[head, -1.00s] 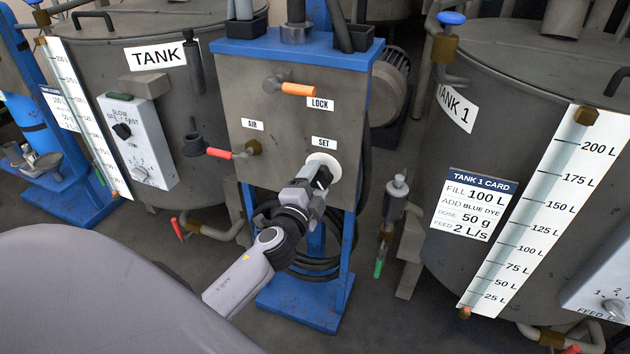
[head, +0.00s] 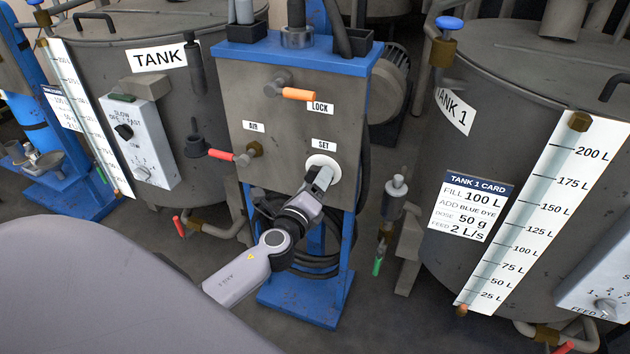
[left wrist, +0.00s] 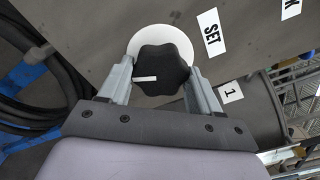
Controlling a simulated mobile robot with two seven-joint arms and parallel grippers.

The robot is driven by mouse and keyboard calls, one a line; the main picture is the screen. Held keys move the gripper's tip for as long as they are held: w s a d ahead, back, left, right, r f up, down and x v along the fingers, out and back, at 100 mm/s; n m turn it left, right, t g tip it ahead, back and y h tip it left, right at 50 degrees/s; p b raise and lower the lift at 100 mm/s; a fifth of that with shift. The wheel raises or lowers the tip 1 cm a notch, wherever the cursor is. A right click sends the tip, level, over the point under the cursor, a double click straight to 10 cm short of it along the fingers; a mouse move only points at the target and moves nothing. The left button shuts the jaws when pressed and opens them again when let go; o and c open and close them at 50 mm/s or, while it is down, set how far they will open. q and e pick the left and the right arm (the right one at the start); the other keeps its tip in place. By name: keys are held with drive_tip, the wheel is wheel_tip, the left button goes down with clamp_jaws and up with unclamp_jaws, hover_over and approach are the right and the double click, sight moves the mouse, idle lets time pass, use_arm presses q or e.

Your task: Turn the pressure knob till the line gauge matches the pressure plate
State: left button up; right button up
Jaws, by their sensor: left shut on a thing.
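The pressure knob (left wrist: 163,70), black and lobed with a white pointer mark, sits on a round white disc beside the SET label (left wrist: 211,33) in the left wrist view. My left gripper (left wrist: 160,74) is shut on it, one finger on each side. In the head view my left gripper (head: 322,178) reaches up to the white disc (head: 323,161) on the front of the grey cabinet (head: 285,110) and hides most of the knob. I cannot make out a line gauge or pressure plate. My right gripper is not in view.
An orange LOCK handle (head: 298,94) and a red AIR lever (head: 220,154) stick out of the cabinet near the knob. Black hoses (head: 315,262) hang below it. Tank 1 (head: 480,130) stands at the right, another tank (head: 120,60) at the left.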

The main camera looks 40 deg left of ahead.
use_arm(q)
drive_tip(key=m+p, duration=0.1)
drive_tip(key=m, duration=0.4)
drive_tip(key=shift+p, duration=0.3)
drive_tip(key=shift+m, duration=0.3)
drive_tip(key=o, duration=1.1)
drive_tip(key=shift+c, duration=0.2)
drive_tip(key=v, duration=0.7)
drive_tip(key=shift+s, duration=0.1)
